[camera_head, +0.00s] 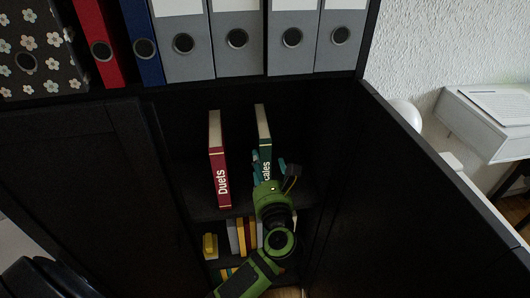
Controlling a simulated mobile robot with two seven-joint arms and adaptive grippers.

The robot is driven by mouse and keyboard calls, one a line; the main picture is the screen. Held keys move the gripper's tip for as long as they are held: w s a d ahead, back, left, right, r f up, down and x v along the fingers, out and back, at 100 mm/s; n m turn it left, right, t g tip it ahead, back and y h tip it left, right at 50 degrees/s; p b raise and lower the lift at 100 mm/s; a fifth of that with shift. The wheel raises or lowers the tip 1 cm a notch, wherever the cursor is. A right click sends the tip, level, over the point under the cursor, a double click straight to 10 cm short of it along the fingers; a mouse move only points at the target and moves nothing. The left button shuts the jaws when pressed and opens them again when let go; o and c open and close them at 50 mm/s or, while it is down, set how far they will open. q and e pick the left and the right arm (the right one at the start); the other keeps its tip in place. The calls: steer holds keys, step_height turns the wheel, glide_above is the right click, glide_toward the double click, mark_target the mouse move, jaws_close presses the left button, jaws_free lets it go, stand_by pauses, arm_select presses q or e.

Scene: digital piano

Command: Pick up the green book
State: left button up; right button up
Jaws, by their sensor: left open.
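The green book (262,125) stands upright on the black shelf (199,200), with its spine facing me and partly legible lettering. My left gripper (273,171) is in front of the lower part of its spine and hides that part. The gripper is open, with its fingers pointing toward the book. I cannot tell whether the fingers touch the book or reach around it. My right gripper is not in view.
A red book (217,160) marked "Duets" stands left of the green book, with a gap between. Binders (237,45) fill the shelf above. A lower shelf holds smaller books (241,236) and a yellow object (210,245). A cabinet door (85,190) is at left.

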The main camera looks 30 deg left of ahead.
arm_select(q)
steer(key=x, duration=0.4)
steer(key=shift+w+r+p, duration=0.25)
steer(key=shift+r+p, duration=0.05)
steer(key=shift+p, duration=0.05)
steer(key=shift+w+a+f, duration=0.1)
steer(key=shift+w+a, duration=0.2)
steer(key=shift+w, duration=0.05)
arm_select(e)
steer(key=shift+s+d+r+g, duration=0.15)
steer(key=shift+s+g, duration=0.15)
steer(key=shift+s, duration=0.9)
arm_select(q)
jaws_close()
